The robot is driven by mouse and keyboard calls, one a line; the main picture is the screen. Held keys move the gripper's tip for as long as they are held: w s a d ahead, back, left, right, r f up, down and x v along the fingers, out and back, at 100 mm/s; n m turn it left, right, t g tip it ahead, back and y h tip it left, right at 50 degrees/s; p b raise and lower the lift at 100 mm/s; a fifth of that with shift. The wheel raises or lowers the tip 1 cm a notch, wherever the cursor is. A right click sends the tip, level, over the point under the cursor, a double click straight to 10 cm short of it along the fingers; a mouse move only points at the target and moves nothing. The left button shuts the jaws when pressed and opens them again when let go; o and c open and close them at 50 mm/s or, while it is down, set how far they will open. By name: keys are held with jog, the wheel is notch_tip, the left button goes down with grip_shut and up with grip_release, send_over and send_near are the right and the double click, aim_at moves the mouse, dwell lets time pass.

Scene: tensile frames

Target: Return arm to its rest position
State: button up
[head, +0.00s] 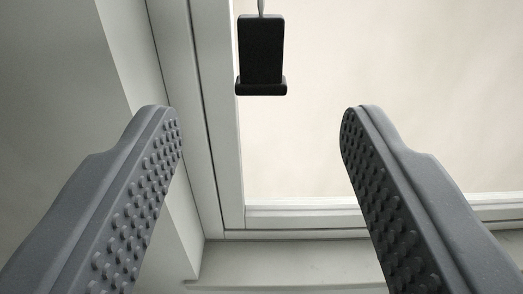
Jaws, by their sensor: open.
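My gripper (261,115) shows in the head view as two grey fingers with studded inner pads, one at the left and one at the right. The fingers are wide apart and nothing is between them. A black block-shaped piece with a wider lower lip (261,52) hangs from a thin light-coloured stem or cord at the top centre. It appears beyond the fingertips and apart from them. The rest of my arm is not in view.
A white window frame (216,110) runs down left of centre, around a pale, blank pane or blind (400,90). A light sill (285,265) lies below. A white-grey wall (50,80) fills the left side.

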jog(key=shift+d, duration=0.1)
jog(key=s+d+f+g, duration=0.1)
jog(key=s+d+f, duration=0.1)
jog(key=d, duration=0.4)
jog(key=s+d+f+p, duration=0.1)
jog(key=s+d+f, duration=0.2)
jog(key=d, duration=0.4)
jog(key=s+d+f+g, duration=0.1)
jog(key=s+d+f, duration=0.2)
jog(key=d, duration=0.3)
jog(key=shift+d+f+g+y, duration=0.25)
jog(key=shift+f+g+y, duration=0.05)
jog(key=shift+f, duration=0.2)
dwell(1.0)
